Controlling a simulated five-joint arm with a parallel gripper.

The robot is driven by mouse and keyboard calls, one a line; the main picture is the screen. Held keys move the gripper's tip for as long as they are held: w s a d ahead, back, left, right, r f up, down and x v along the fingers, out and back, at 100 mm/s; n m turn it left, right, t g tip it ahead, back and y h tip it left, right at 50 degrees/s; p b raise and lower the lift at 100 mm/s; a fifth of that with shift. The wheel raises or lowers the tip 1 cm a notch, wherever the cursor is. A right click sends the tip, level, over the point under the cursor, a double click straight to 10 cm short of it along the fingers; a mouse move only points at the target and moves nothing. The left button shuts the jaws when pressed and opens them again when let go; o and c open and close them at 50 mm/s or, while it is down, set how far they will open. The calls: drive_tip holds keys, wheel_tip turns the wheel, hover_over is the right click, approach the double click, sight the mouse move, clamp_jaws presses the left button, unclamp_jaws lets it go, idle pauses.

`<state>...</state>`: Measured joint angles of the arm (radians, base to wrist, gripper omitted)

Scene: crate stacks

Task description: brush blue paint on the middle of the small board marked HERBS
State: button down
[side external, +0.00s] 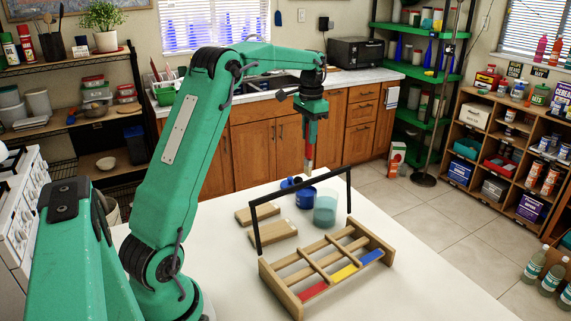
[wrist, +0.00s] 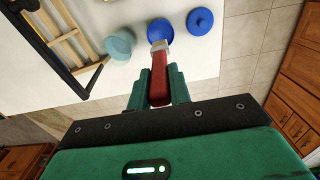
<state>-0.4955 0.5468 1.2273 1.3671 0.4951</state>
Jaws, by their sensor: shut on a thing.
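My gripper (side external: 311,112) is shut on a red-handled brush (side external: 311,142), which points down above the table. In the wrist view my gripper (wrist: 159,92) holds the brush (wrist: 159,72), its pale tip overlapping the near edge of an open blue pot (wrist: 160,29). In the side view the tip is above the blue pot (side external: 304,200), apparently clear of it. Two small wooden boards lie on the table left of the pots: one farther (side external: 257,213), one nearer (side external: 272,233). No HERBS marking is readable on either, so I cannot tell which is which.
A teal translucent cup (side external: 325,210) stands beside the blue pot. A blue knobbed lid (side external: 290,183) lies behind it. A wooden caddy (side external: 318,268) with a tall black handle and red, yellow and blue pieces stands in front. The table (side external: 215,255) is bare at left.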

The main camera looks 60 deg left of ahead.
sight(308, 155)
drive_tip(key=shift+a+f, duration=0.1)
drive_tip(key=shift+f, duration=0.1)
drive_tip(key=shift+f, duration=3.55)
idle(0.8)
drive_tip(key=shift+r, duration=3.65)
drive_tip(key=shift+f, duration=0.15)
